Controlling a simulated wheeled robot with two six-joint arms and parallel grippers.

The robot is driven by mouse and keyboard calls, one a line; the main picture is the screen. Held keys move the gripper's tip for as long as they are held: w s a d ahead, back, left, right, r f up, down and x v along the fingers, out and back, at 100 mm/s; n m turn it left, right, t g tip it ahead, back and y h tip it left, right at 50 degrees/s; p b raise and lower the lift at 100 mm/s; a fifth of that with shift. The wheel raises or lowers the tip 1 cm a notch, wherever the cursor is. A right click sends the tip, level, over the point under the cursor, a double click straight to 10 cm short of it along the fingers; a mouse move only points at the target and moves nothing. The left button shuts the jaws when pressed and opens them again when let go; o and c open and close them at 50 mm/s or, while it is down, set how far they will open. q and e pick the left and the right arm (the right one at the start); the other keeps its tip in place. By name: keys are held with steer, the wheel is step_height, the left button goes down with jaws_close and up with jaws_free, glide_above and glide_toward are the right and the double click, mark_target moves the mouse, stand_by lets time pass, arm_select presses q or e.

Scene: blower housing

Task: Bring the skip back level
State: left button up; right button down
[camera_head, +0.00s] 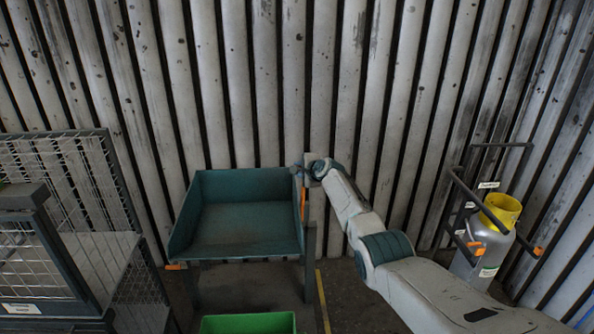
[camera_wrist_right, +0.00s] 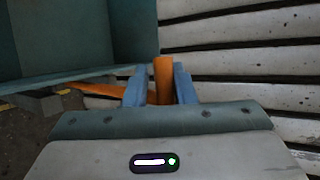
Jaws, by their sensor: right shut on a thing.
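The skip (camera_head: 245,226) is a teal, open-fronted tray with raised back and side walls, held on a grey stand (camera_head: 310,265) in the head view. Its exact tilt is hard to judge from here. An orange handle (camera_head: 303,203) shows at its right side. My right gripper (camera_head: 304,170) is at the skip's right rear edge. In the right wrist view, the blue fingers of my right gripper (camera_wrist_right: 160,84) are shut on the upright orange handle (camera_wrist_right: 163,72), one on each side. The skip's teal wall (camera_wrist_right: 85,35) shows beside it. My left gripper is out of view.
A green bin (camera_head: 248,323) stands on the floor in front of the skip. Wire mesh cages (camera_head: 60,180) stand at left. A trolley with a grey, yellow-topped cylinder (camera_head: 484,248) stands at right. A ribbed wall (camera_head: 270,80) is close behind.

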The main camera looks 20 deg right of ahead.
steer(key=shift+s+d+f, duration=0.25)
steer(key=shift+d+f, duration=0.35)
steer(key=shift+d, duration=0.05)
steer(key=c, duration=1.4)
jaws_free()
steer(key=shift+o, duration=0.2)
steer(key=shift+d, duration=0.1)
steer(key=shift+r+p, duration=0.15)
steer(key=shift+p, duration=0.25)
steer(key=a+v, duration=0.1)
steer(key=v, duration=0.9)
steer(key=shift+s+r, duration=0.2)
steer(key=shift+r, duration=0.1)
